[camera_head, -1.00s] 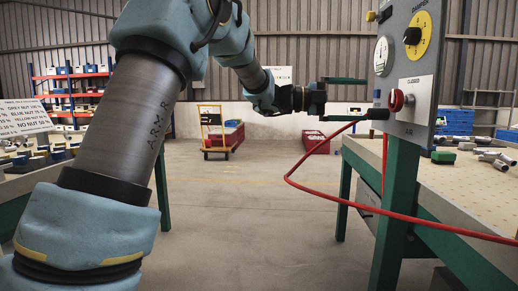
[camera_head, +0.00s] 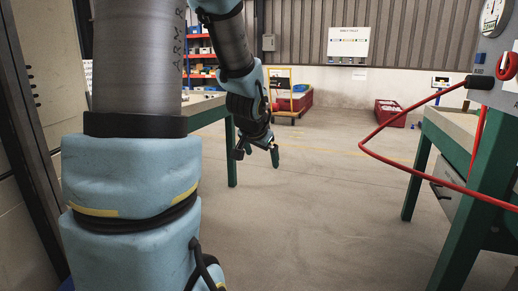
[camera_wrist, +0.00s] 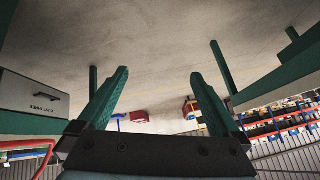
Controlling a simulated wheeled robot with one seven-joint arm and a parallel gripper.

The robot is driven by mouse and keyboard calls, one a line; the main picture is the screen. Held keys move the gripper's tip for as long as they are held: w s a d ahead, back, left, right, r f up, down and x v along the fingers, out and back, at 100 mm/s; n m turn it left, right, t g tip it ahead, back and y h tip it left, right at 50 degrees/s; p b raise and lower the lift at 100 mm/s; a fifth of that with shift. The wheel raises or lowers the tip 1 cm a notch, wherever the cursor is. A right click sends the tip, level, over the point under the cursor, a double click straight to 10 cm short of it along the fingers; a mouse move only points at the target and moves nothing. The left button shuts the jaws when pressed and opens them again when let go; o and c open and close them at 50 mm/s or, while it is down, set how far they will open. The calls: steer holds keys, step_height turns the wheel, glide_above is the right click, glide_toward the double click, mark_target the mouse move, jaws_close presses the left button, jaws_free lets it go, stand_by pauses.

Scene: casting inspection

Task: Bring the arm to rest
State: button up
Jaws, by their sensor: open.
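My gripper (camera_head: 258,152) hangs at the end of my arm near the middle of the head view, over the open floor and pointing down. In the wrist view its two green fingers (camera_wrist: 158,95) stand wide apart with nothing between them. Beyond them the wrist view shows bare concrete floor (camera_wrist: 150,40). My gripper is apart from the benches and the panel.
A green-legged bench (camera_head: 420,170) and a grey gauge panel (camera_head: 495,60) with a red hose (camera_head: 400,155) stand at the right. Another bench (camera_head: 205,105) is behind my arm at the left. A yellow trolley (camera_head: 284,95) and red bins (camera_head: 390,112) stand farther back. The middle floor is clear.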

steer(key=s+a+f+n+g+y, duration=0.1)
steer(key=s+a+f+n+g, duration=0.25)
steer(key=s, duration=0.55)
steer(key=s+a+f+n+g, duration=0.3)
steer(key=s+a+f, duration=0.1)
steer(key=s, duration=0.5)
step_height(320, 180, up, 22)
steer(key=p, duration=2.1)
steer(key=shift+w+m, duration=0.35)
steer(key=shift+w, duration=0.1)
